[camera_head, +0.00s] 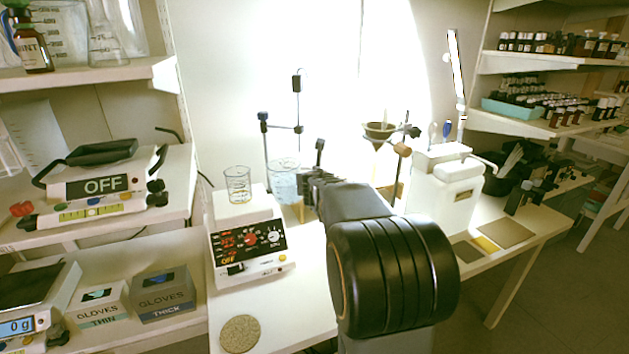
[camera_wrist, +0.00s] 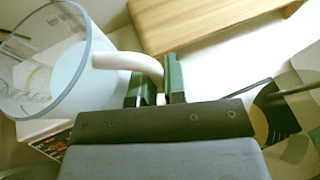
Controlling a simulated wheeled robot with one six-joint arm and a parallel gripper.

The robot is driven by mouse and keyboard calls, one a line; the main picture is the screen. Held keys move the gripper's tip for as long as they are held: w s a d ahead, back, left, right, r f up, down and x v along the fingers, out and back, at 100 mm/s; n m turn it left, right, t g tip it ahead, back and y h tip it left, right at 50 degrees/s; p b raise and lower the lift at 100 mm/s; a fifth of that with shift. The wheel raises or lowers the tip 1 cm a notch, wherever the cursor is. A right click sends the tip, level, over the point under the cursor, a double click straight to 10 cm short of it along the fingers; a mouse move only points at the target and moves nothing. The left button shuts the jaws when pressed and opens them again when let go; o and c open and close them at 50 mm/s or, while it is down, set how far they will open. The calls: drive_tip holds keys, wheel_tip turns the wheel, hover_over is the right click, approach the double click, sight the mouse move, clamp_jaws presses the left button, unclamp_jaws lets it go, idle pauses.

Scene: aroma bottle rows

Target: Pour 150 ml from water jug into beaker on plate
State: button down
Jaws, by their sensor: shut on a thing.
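The water jug (camera_head: 284,179) is clear with a bluish tint and stands out just right of the beaker in the head view. In the wrist view the jug (camera_wrist: 78,72) fills the upper left, with its round rim and white handle (camera_wrist: 128,63) showing. My gripper (camera_wrist: 158,88) is shut on that handle; in the head view the gripper (camera_head: 310,184) is partly hidden by my arm. The clear beaker (camera_head: 238,185) stands upright on the white hot plate (camera_head: 222,216), whose panel reads OFF. I cannot tell any liquid level in the beaker.
A stand (camera_head: 299,100) with clamps rises behind the jug. A funnel stand (camera_head: 380,131) and a white container (camera_head: 446,195) stand to the right. A round cork mat (camera_head: 240,334) lies in front of the hot plate. A wooden board (camera_wrist: 200,20) shows in the wrist view.

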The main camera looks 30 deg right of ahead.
sight(299, 164)
drive_tip(key=shift+w+a+r+n+g+h+p, duration=0.25)
drive_tip(key=shift+r+p, duration=0.25)
drive_tip(key=shift+p, duration=0.55)
drive_tip(key=shift+w+a+r+n+g+h+p, duration=0.2)
drive_tip(key=shift+r+n+p, duration=0.25)
drive_tip(key=shift+p, duration=0.55)
drive_tip(key=shift+w+a+r+n+g+h+p, duration=0.2)
drive_tip(key=shift+r+p, duration=0.35)
drive_tip(key=shift+p, duration=0.5)
idle(1.1)
drive_tip(key=shift+w+a+r+n+g+h+p, duration=0.1)
drive_tip(key=shift+w+a+r+n+p, duration=0.25)
drive_tip(key=shift+p, duration=0.55)
drive_tip(key=shift+w+a+r+n+g+h+p, duration=0.15)
drive_tip(key=shift+a+r+p, duration=0.1)
drive_tip(key=shift+r+p, duration=0.55)
drive_tip(key=shift+w+a+r+n+g+h+p, duration=0.1)
drive_tip(key=shift+w+a+r+n+p, duration=0.15)
drive_tip(key=shift+p, duration=0.8)
idle(1.0)
